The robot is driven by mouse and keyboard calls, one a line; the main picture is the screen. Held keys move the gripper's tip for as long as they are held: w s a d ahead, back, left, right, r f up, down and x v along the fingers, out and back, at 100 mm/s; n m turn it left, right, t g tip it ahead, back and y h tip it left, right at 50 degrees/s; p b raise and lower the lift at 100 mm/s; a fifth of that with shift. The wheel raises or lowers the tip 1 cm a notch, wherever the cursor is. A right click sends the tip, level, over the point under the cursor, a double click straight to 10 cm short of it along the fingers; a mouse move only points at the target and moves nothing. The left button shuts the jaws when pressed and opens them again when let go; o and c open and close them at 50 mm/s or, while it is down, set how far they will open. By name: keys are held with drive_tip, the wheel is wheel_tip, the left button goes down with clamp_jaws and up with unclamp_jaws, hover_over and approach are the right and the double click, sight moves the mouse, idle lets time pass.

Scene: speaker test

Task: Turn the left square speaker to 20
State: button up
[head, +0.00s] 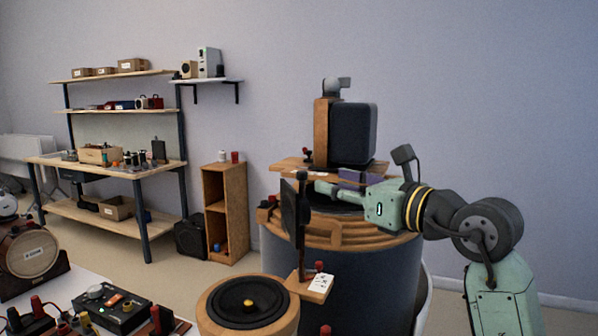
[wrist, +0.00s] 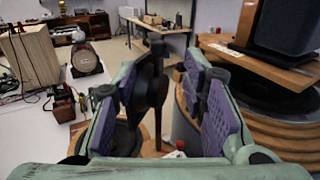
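A thin dark square panel (head: 290,206), which looks like the left square speaker, stands upright and nearly edge-on, on a post over a small wooden base (head: 314,287). A white card (head: 321,283) with unreadable marks lies on that base. My gripper (head: 322,188) is just right of the panel, with mint fingers and purple pads. In the wrist view my gripper (wrist: 178,82) is open, and the panel (wrist: 148,82) shows between the fingers, closer to the left one. I cannot tell whether they touch. A second dark square speaker (head: 354,134) stands behind on a wooden platform.
A large drum-like cabinet (head: 335,275) with a wooden rim stands under my gripper. A round wooden speaker (head: 248,305) is at the front. A white table (head: 75,288) with a black device (head: 112,308) is at left. A workbench (head: 110,172) stands at the back wall.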

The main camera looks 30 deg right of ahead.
sight(306, 175)
drive_tip(key=p+x, duration=0.3)
drive_tip(key=x, duration=0.5)
drive_tip(key=shift+w+a+r, duration=0.15)
drive_tip(key=shift+w+a, duration=0.05)
drive_tip(key=shift+w, duration=0.1)
drive_tip(key=shift+w+a+p, duration=0.1)
drive_tip(key=shift+w+p, duration=0.2)
drive_tip(key=shift+w, duration=0.3)
drive_tip(key=shift+c, duration=0.5)
clamp_jaws()
